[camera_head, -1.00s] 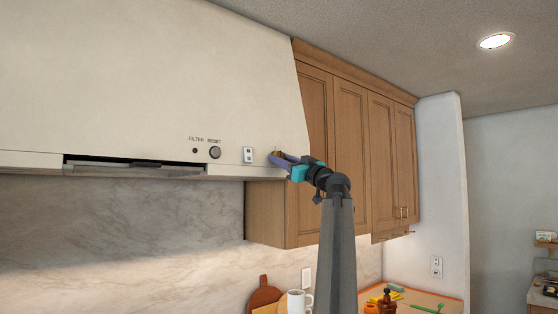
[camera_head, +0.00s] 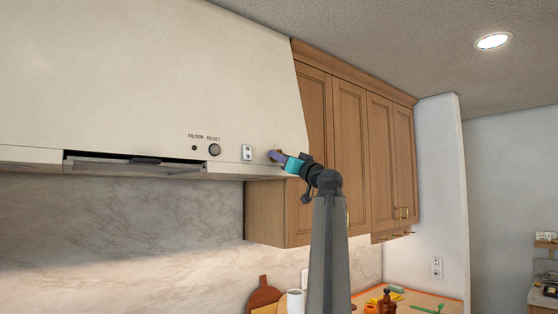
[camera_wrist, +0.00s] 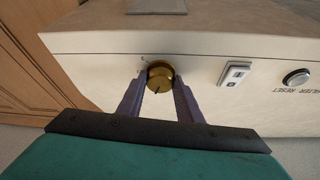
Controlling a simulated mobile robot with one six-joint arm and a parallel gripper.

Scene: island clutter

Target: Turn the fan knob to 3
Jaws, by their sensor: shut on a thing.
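The fan knob is a round brass knob (camera_wrist: 160,76) on the cream range hood's front, near its right end in the head view, where my gripper mostly hides it. In the wrist view a dark pointer line on its face points down and slightly left. Small marks sit on the hood at its upper left, too small to read. My gripper (camera_wrist: 160,82) has one finger on each side of the knob and is shut on it. In the head view my gripper (camera_head: 277,156) reaches the hood from the right.
A rocker switch (camera_head: 247,153) and a round filter reset button (camera_head: 214,150) are left of the knob on the hood (camera_head: 150,80). Wooden cabinets (camera_head: 350,140) stand close on the right. A mug (camera_head: 295,301) and boards are on the counter below.

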